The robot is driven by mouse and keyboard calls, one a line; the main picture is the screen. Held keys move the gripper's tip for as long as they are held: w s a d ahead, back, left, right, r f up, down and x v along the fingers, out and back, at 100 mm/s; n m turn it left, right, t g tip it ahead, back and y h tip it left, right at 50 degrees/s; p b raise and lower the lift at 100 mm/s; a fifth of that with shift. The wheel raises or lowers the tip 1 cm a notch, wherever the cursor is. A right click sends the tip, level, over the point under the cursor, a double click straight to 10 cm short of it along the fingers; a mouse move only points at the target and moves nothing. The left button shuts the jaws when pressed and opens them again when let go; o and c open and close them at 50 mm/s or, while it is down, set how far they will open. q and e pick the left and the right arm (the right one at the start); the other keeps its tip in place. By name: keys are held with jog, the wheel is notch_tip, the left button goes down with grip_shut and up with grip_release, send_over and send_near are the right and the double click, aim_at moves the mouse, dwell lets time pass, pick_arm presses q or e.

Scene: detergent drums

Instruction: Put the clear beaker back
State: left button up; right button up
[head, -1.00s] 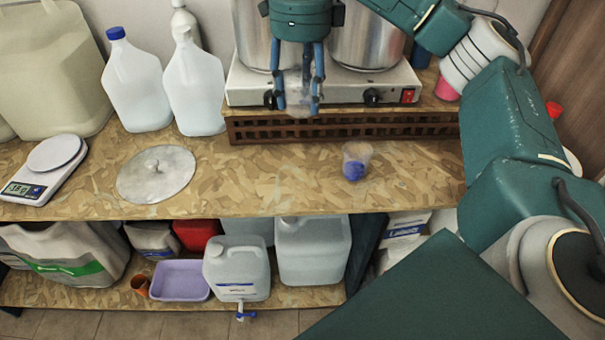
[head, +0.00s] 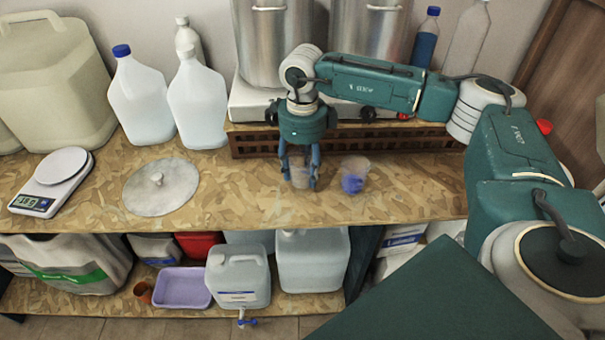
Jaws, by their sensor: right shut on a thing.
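My right gripper (head: 299,180) points down over the front middle of the upper wooden shelf (head: 245,195). Its blue fingers are shut on a small clear beaker (head: 300,173), which is partly hidden between them. The beaker is at or just above the shelf surface; I cannot tell whether it touches. Just to the right stands another clear cup (head: 354,172) with something blue in its lower part. My left gripper is not in view.
Behind the gripper is a brown slatted rack (head: 255,143) below a hotplate with steel pots (head: 272,45). A round metal lid (head: 160,188), a scale (head: 52,182) and white jugs (head: 197,103) stand to the left. The shelf is free right of the blue-filled cup.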

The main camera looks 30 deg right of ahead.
aim_at(302, 178)
notch_tip(302, 178, down, 2)
jog(key=shift+f+p, duration=0.25)
jog(key=shift+p, duration=0.05)
jog(key=shift+f, duration=0.25)
jog(key=shift+f, duration=0.2)
jog(key=o, duration=1.2)
jog(key=shift+r, duration=0.1)
